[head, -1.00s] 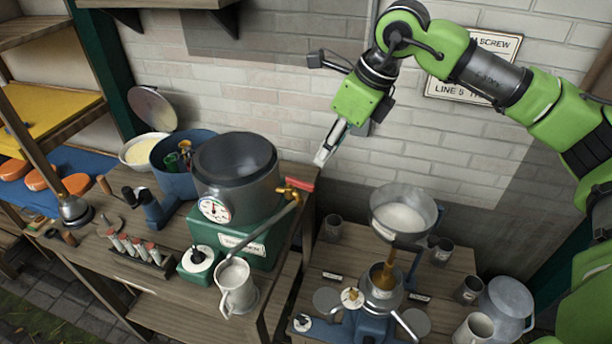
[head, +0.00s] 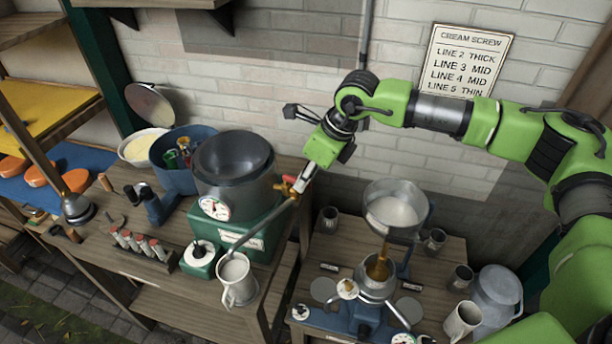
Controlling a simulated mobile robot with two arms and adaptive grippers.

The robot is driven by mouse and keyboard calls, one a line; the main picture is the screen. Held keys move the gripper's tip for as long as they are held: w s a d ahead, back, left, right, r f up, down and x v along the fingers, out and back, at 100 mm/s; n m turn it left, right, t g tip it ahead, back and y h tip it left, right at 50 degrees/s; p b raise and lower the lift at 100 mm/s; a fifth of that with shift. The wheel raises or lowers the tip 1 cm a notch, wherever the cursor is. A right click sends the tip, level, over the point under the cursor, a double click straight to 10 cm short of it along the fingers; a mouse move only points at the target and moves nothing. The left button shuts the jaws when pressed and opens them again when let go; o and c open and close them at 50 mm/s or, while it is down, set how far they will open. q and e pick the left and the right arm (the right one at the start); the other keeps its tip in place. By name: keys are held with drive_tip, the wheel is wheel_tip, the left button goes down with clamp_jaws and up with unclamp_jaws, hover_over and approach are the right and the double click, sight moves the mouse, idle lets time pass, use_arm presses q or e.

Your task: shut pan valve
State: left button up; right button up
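The pan (head: 236,180) is a dark grey cylinder with a dial on its front, on a green base (head: 243,234). Its valve (head: 286,187) sits on the right side, with a red handle and a brass body. I cannot tell whether the fingers touch or grip the handle. My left gripper is not in view.
A cream-filled bowl (head: 396,208) stands above a funnel and pot on the lower right table. Cups and a large can (head: 497,290) stand to its right. A blue pot (head: 180,150) and a rack of vials (head: 140,243) are left of the pan.

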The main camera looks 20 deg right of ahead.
clamp_jaws()
drive_tip(key=shift+a+f+b, duration=0.1)
drive_tip(key=shift+f+b, duration=0.05)
drive_tip(key=shift+b, duration=0.5)
drive_tip(key=shift+s+a+r+m+t+h+b, duration=0.1)
drive_tip(key=shift+a+m+h+b, duration=0.95)
drive_tip(key=shift+m+b, duration=1.85)
drive_tip(key=shift+s+a+r+m+t+h+b, duration=0.1)
drive_tip(key=shift+a+m+h+b, duration=0.9)
drive_tip(key=shift+m+b, duration=1.85)
drive_tip(key=shift+s+a+r+m+t+h+b, duration=0.1)
drive_tip(key=shift+a+m+h+b, duration=1.1)
drive_tip(key=shift+b, duration=2.5)
drive_tip(key=shift+m+y, duration=0.45)
drive_tip(key=shift+m, duration=0.5)
drive_tip(key=shift+o, duration=2.3)
unclamp_jaws()
drive_tip(key=shift+f, duration=0.1)
